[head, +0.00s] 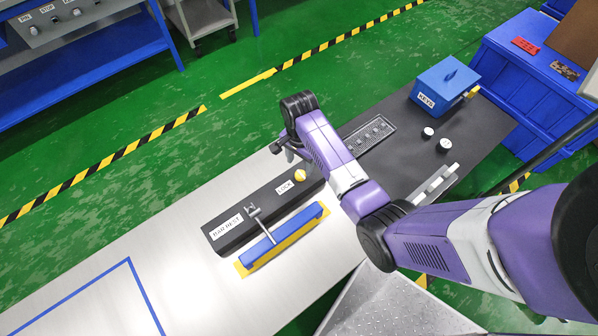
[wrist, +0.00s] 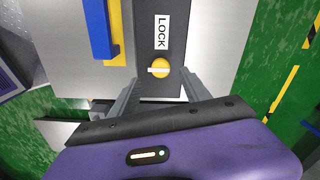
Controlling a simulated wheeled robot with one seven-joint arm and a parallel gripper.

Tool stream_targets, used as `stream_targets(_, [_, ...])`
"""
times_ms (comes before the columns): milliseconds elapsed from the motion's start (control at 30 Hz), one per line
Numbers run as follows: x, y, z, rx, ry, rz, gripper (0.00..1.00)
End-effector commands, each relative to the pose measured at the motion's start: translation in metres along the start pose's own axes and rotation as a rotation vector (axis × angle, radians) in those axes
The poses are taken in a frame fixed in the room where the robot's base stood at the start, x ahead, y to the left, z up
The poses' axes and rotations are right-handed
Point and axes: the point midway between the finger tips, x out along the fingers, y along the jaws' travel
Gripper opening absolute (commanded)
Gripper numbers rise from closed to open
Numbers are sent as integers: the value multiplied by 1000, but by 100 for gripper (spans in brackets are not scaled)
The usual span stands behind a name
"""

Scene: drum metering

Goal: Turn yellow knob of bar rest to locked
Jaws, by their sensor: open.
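The yellow knob (head: 300,175) sits on top of the dark bar rest housing (head: 232,222), at its far end beside the LOCK label (head: 285,187). In the wrist view the round yellow knob (wrist: 159,68) has a pale bar across it, lying crosswise to the housing's length. The LOCK label (wrist: 161,31) is just beyond it. A blue bar (head: 286,236) lies beside the housing on a yellow strip, with a metal lever arm (head: 262,224) reaching over to it. My gripper (wrist: 158,80) is open, its fingers on either side of the knob's line and apart from it.
A blue KEYS box (head: 444,82), two white-topped round pieces (head: 436,138) and a slotted tray (head: 368,134) are on the dark mat beyond my arm. Blue crates (head: 520,90) stand at the right.

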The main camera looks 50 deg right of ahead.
Motion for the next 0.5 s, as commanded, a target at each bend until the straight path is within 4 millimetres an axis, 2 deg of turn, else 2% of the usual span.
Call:
stream_targets(300, [49,0,0,-2,0,0,55])
stream_targets(500, [65,-1,0,-4,1,-2,55])
